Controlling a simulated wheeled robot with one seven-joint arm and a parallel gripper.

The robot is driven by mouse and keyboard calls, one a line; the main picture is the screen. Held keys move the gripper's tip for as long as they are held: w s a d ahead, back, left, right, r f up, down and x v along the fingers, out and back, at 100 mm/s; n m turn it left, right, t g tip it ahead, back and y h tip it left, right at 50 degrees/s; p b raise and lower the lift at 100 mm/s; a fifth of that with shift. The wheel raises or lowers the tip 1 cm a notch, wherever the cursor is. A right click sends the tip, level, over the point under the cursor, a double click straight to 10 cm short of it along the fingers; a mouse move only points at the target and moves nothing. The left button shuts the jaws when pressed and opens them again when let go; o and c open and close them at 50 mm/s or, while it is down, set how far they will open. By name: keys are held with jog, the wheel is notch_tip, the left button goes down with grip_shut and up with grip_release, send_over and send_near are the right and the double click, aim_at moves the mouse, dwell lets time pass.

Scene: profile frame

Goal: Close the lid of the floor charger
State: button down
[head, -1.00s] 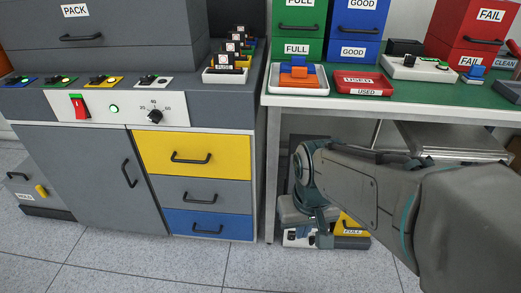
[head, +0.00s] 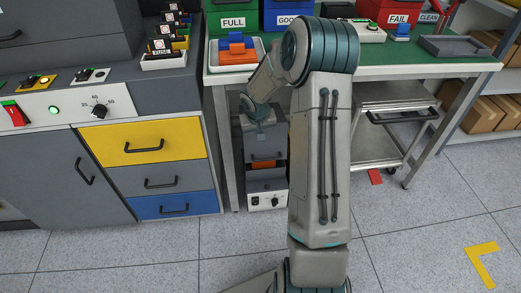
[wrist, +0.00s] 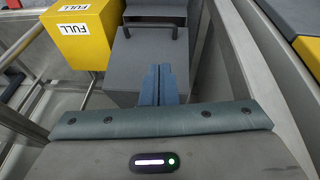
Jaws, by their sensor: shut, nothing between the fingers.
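The floor charger (head: 267,201) stands on the floor under the green bench, a grey box with a white front panel and a dark knob. Its grey lid (head: 251,148) with a black handle shows above the box, with an orange strip visible between them. The lid looks raised, though my arm hides its right side. In the wrist view the grey lid panel (wrist: 129,62) and handle lie just beyond my gripper (wrist: 158,68). Its blue fingers are shut together with nothing between them. They overlap the panel in view; I cannot tell whether they touch. In the head view my gripper (head: 262,136) is small and in front of the lid.
A yellow FULL box (wrist: 83,38) stands beside the lid in the wrist view. The bench leg (head: 228,150) is close left of the charger. A metal cart (head: 390,125) stands at right. Front floor is clear.

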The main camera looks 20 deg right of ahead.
jog(key=m, duration=0.1)
send_near(262, 154)
jog(key=shift+t+y, duration=0.3)
jog(key=shift+t, duration=0.1)
jog(key=f+b, duration=0.3)
jog(key=f, duration=0.1)
jog(key=shift+s+a+b, duration=0.1)
jog(key=shift+s+b, duration=0.2)
jog(key=shift+b, duration=0.05)
jog(key=shift+s+f, duration=0.25)
jog(key=shift+f, duration=0.15)
